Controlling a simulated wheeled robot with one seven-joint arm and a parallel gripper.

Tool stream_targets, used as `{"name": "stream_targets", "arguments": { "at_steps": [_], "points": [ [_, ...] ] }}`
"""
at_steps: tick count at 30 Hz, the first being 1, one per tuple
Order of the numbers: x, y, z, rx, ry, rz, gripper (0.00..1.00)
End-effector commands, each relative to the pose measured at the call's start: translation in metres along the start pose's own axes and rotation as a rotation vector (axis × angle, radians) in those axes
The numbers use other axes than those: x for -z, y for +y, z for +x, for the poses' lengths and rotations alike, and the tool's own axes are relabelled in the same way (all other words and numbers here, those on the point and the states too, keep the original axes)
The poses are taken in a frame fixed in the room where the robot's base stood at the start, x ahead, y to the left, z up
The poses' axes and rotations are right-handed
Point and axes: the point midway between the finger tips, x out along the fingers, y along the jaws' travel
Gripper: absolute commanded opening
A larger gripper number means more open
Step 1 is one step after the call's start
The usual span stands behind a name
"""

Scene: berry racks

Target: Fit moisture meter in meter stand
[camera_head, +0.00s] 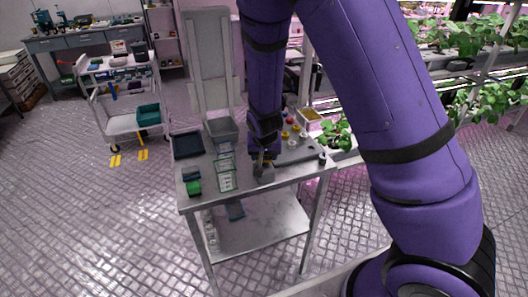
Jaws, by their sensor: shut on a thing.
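My gripper (263,158) points down over the right-hand part of the metal table, near its front edge. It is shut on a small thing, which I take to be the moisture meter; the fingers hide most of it. A small grey block (264,175), which looks like the meter stand, is right under the fingertips. At this size I cannot tell whether the meter is in the stand, touching it or just above it.
The metal table (240,197) also holds a dark tray (187,145), a grey bin (221,130), white-and-green cards (226,181), a green block (194,188) and several small coloured caps. Leafy plants (338,135) stand close at the right. A white cart (135,122) is behind left.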

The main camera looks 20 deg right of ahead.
Motion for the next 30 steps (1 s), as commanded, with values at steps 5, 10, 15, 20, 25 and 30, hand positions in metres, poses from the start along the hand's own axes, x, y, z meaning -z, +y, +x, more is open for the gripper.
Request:
{"name": "stream_targets", "arguments": {
  "at_steps": [5,10,15,20,25,30],
  "points": [
    [-0.0016,-0.0002,0.0042,0.001,0.001,0.0,0.25],
    [-0.0016,-0.0003,0.0043,0.001,0.001,0.0,0.85],
    [-0.0016,-0.0002,0.0043,0.001,0.001,0.0,0.85],
    [-0.0017,-0.0001,0.0043,0.001,0.001,0.0,1.0],
    [-0.0017,-0.0001,0.0043,0.001,0.0,0.0,1.0],
    [-0.0016,-0.0001,0.0042,0.001,0.001,0.0,1.0]
  ]
}}
